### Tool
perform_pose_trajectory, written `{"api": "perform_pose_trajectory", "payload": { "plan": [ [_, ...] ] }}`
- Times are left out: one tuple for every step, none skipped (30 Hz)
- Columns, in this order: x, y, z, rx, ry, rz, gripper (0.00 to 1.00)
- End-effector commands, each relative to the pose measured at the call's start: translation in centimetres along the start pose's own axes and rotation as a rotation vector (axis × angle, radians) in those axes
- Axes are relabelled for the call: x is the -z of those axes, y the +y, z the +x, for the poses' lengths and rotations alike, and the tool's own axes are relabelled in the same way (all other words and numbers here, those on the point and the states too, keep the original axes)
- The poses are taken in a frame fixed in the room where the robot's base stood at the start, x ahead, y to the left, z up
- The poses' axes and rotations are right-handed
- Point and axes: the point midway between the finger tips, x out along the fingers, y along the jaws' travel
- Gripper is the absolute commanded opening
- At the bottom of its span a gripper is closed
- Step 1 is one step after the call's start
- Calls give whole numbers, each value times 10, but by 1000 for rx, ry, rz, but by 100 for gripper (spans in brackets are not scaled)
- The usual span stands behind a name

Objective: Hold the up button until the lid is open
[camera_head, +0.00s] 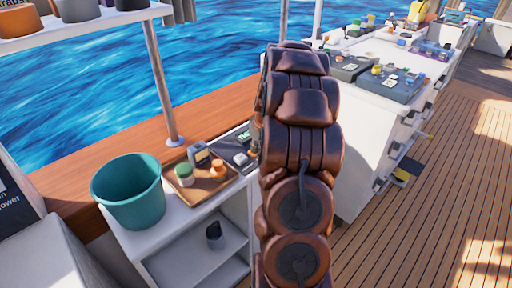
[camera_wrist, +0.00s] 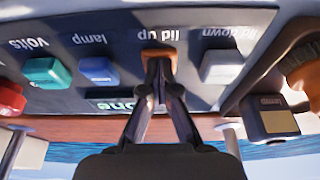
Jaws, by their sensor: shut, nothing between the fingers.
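In the wrist view, which is upside down, a dark control panel (camera_wrist: 200,20) fills the top. Its orange button (camera_wrist: 160,54), labelled "lid up", sits in the middle. My gripper (camera_wrist: 160,80) is shut and empty, with its fingertips at this button and partly covering it. Contact looks likely, but I cannot tell how far the button is pressed. A pale button (camera_wrist: 222,66) labelled "lid down" is beside it. In the head view, the panel (camera_head: 236,146) is partly hidden behind my arm, and my gripper is hidden there. I cannot make out the lid.
The panel also has a blue lamp button (camera_wrist: 98,71), a teal volts button (camera_wrist: 46,71) and a small green-lit display (camera_wrist: 117,105). A tray (camera_head: 200,200) with small items and a teal bucket (camera_head: 130,195) stand on the white shelf unit. Deck (camera_head: 440,190) is clear at right.

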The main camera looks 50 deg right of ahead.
Motion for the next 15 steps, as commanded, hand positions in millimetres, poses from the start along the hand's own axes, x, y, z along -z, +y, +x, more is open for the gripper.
{"api": "perform_pose_trajectory", "payload": {
  "plan": [
    [-2,-1,3,5,-6,0,0],
    [-2,-1,3,5,-6,0,0],
    [-2,-1,3,5,-6,0,0],
    [-2,-1,3,5,-6,0,0],
    [-2,-1,3,5,-6,0,0],
    [-2,-1,3,5,-6,0,0],
    [-2,-1,3,5,-6,0,0],
    [-2,-1,2,5,-6,0,0],
    [-2,-2,1,5,-6,0,0],
    [-1,-2,-1,5,-5,-1,0],
    [0,-2,-3,5,-5,-1,0],
    [1,-2,-7,4,-4,-2,0],
    [3,-2,-10,4,-3,-3,0],
    [5,-2,-15,2,-2,-4,0],
    [7,-2,-22,0,0,-5,0]
  ]
}}
